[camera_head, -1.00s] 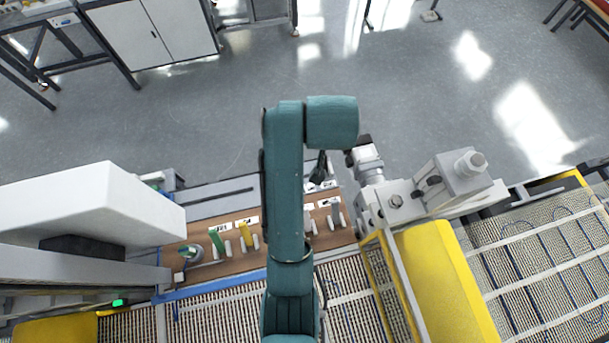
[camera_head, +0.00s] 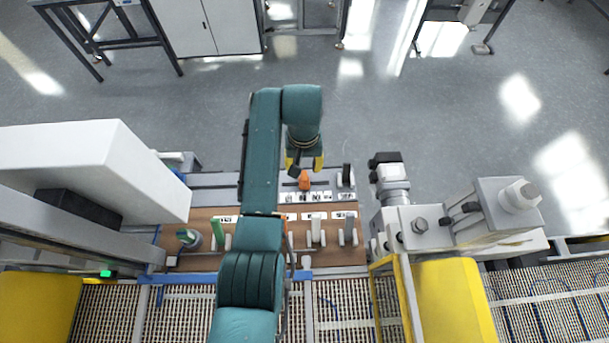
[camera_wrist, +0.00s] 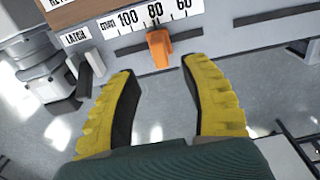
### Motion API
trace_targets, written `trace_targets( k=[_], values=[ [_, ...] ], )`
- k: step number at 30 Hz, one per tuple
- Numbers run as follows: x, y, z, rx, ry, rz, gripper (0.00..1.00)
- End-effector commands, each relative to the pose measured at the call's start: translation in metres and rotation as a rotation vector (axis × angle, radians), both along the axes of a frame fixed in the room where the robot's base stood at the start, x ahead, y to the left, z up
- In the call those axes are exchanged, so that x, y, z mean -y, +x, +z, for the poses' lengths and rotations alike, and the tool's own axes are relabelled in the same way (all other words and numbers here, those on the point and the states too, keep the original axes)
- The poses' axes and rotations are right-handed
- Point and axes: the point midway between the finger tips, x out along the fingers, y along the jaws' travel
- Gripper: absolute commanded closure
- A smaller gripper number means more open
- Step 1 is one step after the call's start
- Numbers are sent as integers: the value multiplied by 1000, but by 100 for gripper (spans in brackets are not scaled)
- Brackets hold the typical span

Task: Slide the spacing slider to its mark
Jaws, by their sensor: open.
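The orange spacing slider (camera_head: 304,181) sits on the grey rail at the back edge of the wooden board. In the wrist view the slider (camera_wrist: 159,49) stands just below the "80" on a white mm scale (camera_wrist: 154,15) that also shows 100 and 60. Which mark is its target I cannot tell. My gripper (camera_head: 304,163) has yellow fingers and is beside the slider on its floor side. In the wrist view my gripper (camera_wrist: 162,75) is open and empty. The slider lies ahead of the gap between the fingertips, apart from both.
A latch lever (camera_head: 347,175) stands right of the slider; its "LATCH" label (camera_wrist: 75,37) shows in the wrist view. Several levers, one green (camera_head: 216,228), stand on the board (camera_head: 275,259). A grey motor unit (camera_head: 420,225) is at right, a white housing (camera_head: 90,165) at left.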

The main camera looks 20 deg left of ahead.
Motion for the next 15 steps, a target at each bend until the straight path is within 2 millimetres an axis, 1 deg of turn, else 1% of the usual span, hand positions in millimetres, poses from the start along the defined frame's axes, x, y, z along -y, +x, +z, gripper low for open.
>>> trace_targets(
  k=[1,3,7,10,15],
  values=[
    [1,-1,-12,-4,-2,0,54],
    [1,-1,-29,-4,-2,0,54],
    [0,0,-53,-2,-1,-1,54],
    [0,0,-64,-1,0,-1,54],
    [0,0,-70,2,1,-1,54]
  ],
)
